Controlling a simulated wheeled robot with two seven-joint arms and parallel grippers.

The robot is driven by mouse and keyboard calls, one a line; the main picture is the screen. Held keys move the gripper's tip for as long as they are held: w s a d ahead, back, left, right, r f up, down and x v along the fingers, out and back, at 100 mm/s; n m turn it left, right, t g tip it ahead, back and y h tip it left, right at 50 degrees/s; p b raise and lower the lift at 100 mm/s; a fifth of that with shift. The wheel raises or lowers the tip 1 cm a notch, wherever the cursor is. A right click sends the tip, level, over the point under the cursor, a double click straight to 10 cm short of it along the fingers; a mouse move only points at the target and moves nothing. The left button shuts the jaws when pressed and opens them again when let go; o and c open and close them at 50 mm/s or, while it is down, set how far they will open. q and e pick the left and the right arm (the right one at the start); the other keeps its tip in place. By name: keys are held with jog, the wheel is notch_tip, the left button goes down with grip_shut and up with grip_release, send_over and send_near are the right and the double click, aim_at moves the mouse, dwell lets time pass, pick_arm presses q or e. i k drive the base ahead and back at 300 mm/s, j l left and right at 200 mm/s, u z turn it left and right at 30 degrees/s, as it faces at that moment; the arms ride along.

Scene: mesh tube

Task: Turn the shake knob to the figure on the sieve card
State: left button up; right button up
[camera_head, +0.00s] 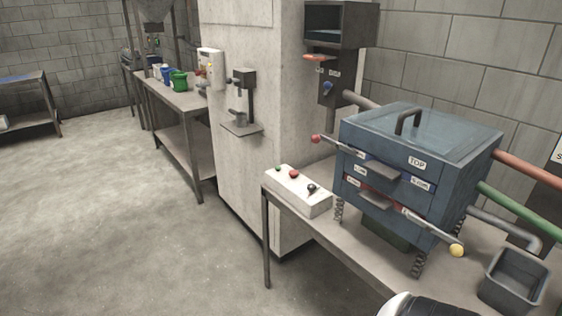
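A white control box (298,190) sits at the near left end of the sieve table. It carries a small green button (278,169), a red button (294,174) and a black knob (312,188) with a pointer; its figures are too small to read. Part of a white card (558,156) with a letter S shows at the right edge; the rest is cut off. Neither of my grippers shows. A rounded white and black part of mine shows at the bottom edge, right of the middle.
The blue sieve machine (450,135), labelled TOP, stands on springs on the table (345,250). Levers with red and yellow ends stick out from it. A grey bin (512,282) stands at right. A pillar (245,160) rises behind the box. The floor at left is clear.

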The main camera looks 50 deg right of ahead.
aim_at(311, 187)
jog(key=i+j+z, duration=0.1)
jog(key=i+z, duration=0.3)
jog(key=i+j+z, duration=0.2)
jog(key=i+z, duration=0.2)
jog(key=i+j+z, duration=0.8)
jog(key=k, duration=0.05)
